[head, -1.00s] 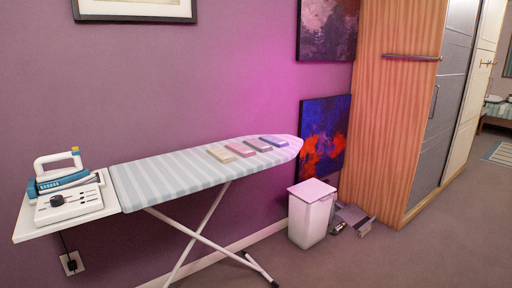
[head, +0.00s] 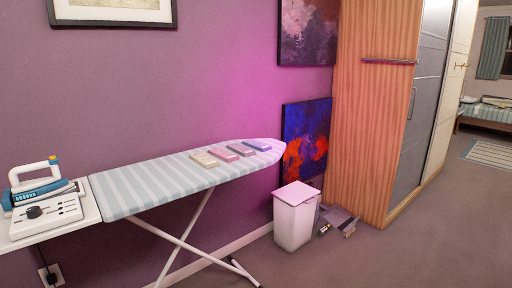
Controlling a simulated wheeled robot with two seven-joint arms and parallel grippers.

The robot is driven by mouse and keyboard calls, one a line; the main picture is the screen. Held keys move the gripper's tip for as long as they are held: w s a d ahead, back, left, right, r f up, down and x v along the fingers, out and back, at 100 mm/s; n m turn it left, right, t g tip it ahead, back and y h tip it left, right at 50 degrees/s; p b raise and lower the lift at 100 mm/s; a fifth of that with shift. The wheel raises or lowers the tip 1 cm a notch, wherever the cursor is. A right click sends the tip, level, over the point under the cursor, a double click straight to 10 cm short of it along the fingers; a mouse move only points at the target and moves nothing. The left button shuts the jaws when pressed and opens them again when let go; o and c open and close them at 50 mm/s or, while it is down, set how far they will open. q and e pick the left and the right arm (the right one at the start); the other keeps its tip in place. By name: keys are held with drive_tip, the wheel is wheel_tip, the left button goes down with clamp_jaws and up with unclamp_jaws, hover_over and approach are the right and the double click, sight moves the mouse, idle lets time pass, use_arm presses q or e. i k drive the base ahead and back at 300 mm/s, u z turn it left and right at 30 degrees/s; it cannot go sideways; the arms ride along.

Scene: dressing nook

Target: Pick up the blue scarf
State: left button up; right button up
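Neither of my grippers shows in the head view.
A steam iron (head: 38,188) sits on its base at the board's left end. A white lidded bin (head: 294,218) and a dustpan-like grey item (head: 338,220) stand on the floor near the wooden wardrobe (head: 372,120). The floor at front right is clear.

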sight(259, 146)
drive_tip(key=z, duration=1)
drive_tip(key=i, duration=4.25)
drive_tip(key=u, duration=3.9)
